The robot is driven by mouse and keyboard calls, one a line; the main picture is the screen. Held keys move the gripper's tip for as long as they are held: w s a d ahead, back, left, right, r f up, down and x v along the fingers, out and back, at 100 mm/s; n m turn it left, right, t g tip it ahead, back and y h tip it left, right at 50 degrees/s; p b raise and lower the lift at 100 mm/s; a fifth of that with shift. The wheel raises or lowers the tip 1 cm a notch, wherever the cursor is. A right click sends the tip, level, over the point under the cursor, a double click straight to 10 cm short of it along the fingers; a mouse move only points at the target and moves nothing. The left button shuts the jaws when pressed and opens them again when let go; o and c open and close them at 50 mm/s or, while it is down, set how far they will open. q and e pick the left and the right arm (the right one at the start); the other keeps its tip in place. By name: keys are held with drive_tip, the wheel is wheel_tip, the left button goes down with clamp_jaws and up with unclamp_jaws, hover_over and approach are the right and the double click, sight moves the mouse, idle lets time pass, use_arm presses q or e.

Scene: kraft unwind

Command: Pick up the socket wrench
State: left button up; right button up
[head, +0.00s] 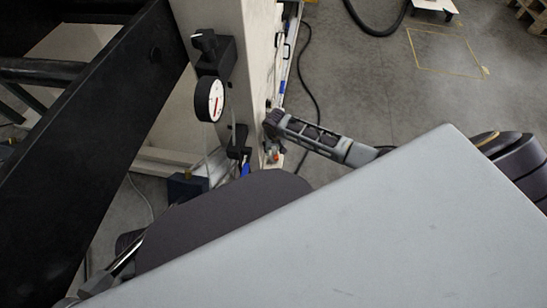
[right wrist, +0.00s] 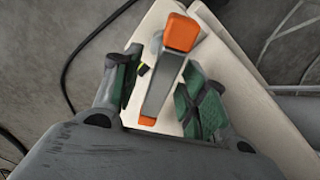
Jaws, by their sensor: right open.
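A grey bar with an orange block at its far end and a small orange piece at its near end, seemingly the socket wrench (right wrist: 165,85), lies against a cream surface in the right wrist view. My right gripper (right wrist: 162,92) is open, with one green-padded finger on each side of the bar. I see gaps between the pads and the bar. In the head view my right gripper (head: 271,128) is at the cream machine post. A small orange-red bit, perhaps part of the wrench (head: 275,155), shows just below it. My left gripper is not seen.
The cream machine post (head: 248,60) carries a round dial gauge (head: 209,99) and a black knob (head: 204,41). A black beam (head: 85,130) crosses the left. A dark cable (head: 305,85) runs down beside the post. Open concrete floor (head: 390,90) lies to the right.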

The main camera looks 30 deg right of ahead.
drive_tip(key=shift+f, duration=0.25)
idle(0.3)
clamp_jaws()
